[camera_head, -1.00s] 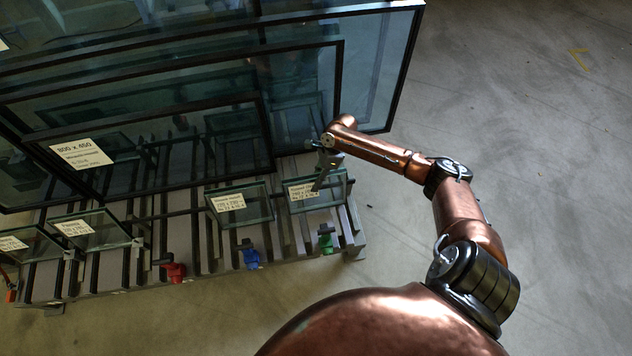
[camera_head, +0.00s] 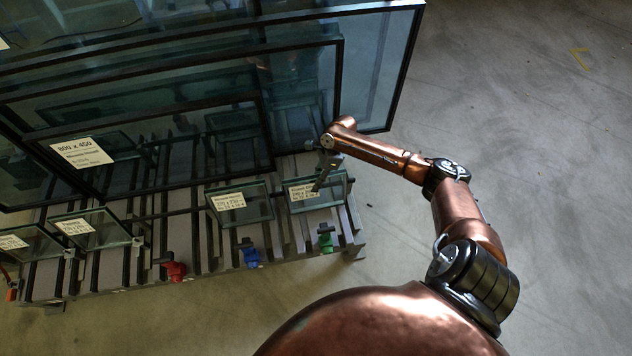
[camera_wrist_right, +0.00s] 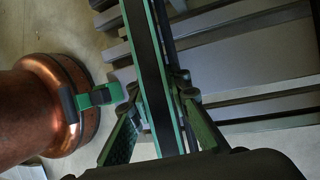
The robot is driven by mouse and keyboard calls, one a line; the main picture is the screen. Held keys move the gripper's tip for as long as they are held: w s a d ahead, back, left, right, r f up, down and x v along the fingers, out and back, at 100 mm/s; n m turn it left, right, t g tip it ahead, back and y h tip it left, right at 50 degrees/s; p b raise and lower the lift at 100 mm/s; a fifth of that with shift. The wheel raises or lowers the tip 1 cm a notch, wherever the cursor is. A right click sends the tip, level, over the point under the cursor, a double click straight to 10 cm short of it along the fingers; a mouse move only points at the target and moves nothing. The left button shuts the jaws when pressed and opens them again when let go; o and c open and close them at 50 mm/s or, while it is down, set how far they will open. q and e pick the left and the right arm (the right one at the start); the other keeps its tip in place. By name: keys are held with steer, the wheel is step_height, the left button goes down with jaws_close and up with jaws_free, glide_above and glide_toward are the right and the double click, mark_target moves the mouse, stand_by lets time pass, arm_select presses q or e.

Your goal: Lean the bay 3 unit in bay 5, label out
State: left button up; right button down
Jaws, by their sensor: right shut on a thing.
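My right gripper (camera_head: 322,172) is shut on the top edge of a small glass unit (camera_head: 328,198) at the right end of the rack. The unit leans back in the bay above the green clamp, with its cream label facing the front. In the right wrist view this unit (camera_wrist_right: 150,60) runs edge-on, with green edges and a dark middle, between the fingers of my right gripper (camera_wrist_right: 160,92). Whether its lower edge bears on the rack is hard to tell. The bay behind the red clamp (camera_head: 174,270) holds no small unit. My left gripper is out of view.
A similar labelled unit (camera_head: 242,205) leans just left, above a blue clamp (camera_head: 250,257). Further labelled units (camera_head: 88,232) stand at the left. Large framed panes (camera_head: 160,150) stand close behind. A green clamp (camera_head: 325,240) is at the right front. Floor (camera_head: 530,150) is clear at right.

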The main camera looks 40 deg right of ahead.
steer(key=shift+f, duration=0.15)
stand_by(0.3)
steer(key=c, duration=1.7)
jaws_free()
steer(key=shift+c, duration=0.2)
steer(key=shift+s+f, duration=0.15)
steer(key=v, duration=1.2)
